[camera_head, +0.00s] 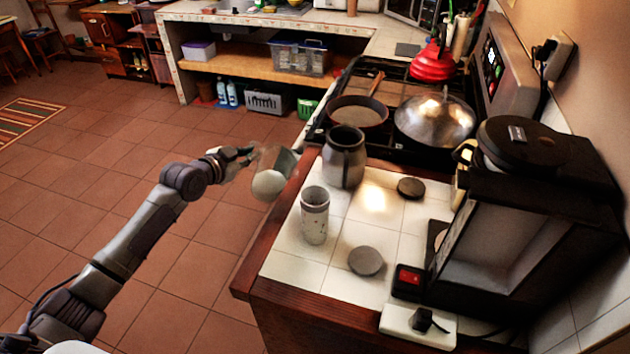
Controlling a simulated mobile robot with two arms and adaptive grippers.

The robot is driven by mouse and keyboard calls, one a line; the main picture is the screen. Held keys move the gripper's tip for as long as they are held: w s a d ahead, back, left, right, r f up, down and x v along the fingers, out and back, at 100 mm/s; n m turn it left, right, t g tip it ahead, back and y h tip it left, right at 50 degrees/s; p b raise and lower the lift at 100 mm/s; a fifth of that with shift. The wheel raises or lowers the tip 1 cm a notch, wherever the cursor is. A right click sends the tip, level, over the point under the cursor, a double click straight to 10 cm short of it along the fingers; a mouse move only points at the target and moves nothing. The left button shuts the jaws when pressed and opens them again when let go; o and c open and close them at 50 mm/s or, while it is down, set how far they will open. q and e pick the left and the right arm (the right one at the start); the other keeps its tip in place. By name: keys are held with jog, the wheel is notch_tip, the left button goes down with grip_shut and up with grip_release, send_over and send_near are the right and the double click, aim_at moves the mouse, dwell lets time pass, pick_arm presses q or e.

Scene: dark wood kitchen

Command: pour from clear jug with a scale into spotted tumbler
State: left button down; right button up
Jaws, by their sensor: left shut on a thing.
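My left gripper (240,160) comes in from the left and is shut on the clear jug (272,178). The jug is held in the air just left of the counter's wooden edge, with floor showing behind it. It looks tilted, with a pale rounded part low toward the camera; its scale and the level inside are too small to tell. The spotted tumbler (314,216) stands upright on the white tiled counter, right of and nearer than the jug, apart from it. My right gripper is not in view.
A dark metal pitcher (344,160) stands behind the tumbler. Two round discs lie on the counter (378,210), a grey one (366,261) and a dark one (411,187). A black coffee machine (530,215) fills the right. A pan (357,112) and domed lid (435,119) sit on the stove behind.

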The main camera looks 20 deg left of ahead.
aim_at(254, 141)
pick_arm(q)
jog(key=shift+m+t+y, duration=0.4)
jog(key=shift+m+y, duration=0.1)
jog(key=shift+m, duration=0.4)
jog(key=r, duration=0.1)
jog(key=d+r+p, duration=0.2)
jog(key=shift+s+r, duration=0.35)
jog(key=shift+r, duration=0.05)
jog(key=r, duration=0.1)
jog(key=m, duration=0.1)
jog(key=d+r, duration=0.1)
jog(key=shift+s+r+t+y, duration=0.25)
jog(key=shift+r+t+y, duration=0.05)
jog(key=shift+s+d+r+m+t+y+b, duration=0.1)
jog(key=shift+d+r+m+t+y+b, duration=0.1)
jog(key=shift+r+m, duration=0.25)
jog(key=shift+s+d+r+m+t+y+b, duration=0.1)
jog(key=shift+d+r+m+b, duration=0.1)
jog(key=shift+r+m, duration=0.25)
jog(key=shift+s+d+r+m+b, duration=0.1)
jog(key=shift+d+r+m+b, duration=0.15)
jog(key=shift+r, duration=0.3)
jog(key=shift+s+d+r+m+b, duration=0.15)
jog(key=shift+d+r+m, duration=0.1)
jog(key=shift+r, duration=0.25)
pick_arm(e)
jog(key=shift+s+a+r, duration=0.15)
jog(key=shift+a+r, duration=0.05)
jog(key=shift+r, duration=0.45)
